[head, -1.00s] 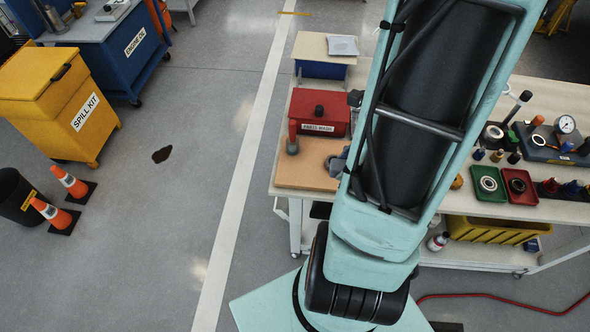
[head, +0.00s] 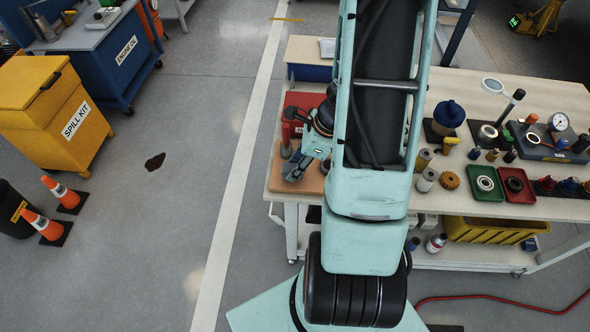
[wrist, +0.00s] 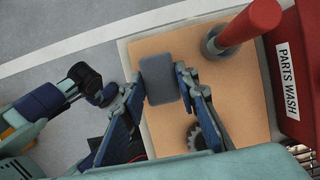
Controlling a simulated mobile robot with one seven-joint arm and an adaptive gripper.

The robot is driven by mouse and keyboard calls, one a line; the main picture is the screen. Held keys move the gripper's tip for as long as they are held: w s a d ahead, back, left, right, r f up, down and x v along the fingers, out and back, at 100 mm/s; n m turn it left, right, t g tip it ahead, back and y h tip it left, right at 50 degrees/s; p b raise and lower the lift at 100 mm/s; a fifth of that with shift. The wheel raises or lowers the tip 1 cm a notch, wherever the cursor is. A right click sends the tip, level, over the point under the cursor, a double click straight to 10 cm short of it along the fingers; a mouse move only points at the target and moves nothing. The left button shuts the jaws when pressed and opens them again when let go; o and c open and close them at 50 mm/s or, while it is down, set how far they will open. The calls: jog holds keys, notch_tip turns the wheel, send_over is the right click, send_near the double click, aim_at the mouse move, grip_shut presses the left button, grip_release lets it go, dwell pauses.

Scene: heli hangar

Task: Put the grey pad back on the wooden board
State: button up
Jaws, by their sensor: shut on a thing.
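The grey pad (wrist: 158,80), a small rounded rectangle, is pinched between the two fingertips of my gripper (wrist: 160,86) in the wrist view. The wooden board (wrist: 245,112) is a flat orange-brown panel. The pad overlaps the left part of the board in that view; I cannot tell its height above it. In the head view, the board (head: 312,184) lies at the left end of the bench, with my gripper (head: 297,166) over it. The pad is hard to make out there.
A red handle with a grey round base (wrist: 237,27) stands on the board, near a dark toothed wheel (wrist: 196,138) partly hidden by my finger. The red PARTS WASH box (wrist: 291,65) borders the board. A blue-topped container (head: 449,114) and trays stand right of my arm.

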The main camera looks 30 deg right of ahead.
jog(key=shift+f, duration=0.75)
jog(key=shift+f, duration=0.15)
jog(key=o, duration=1)
jog(key=p+v, duration=0.2)
jog(key=v, duration=1)
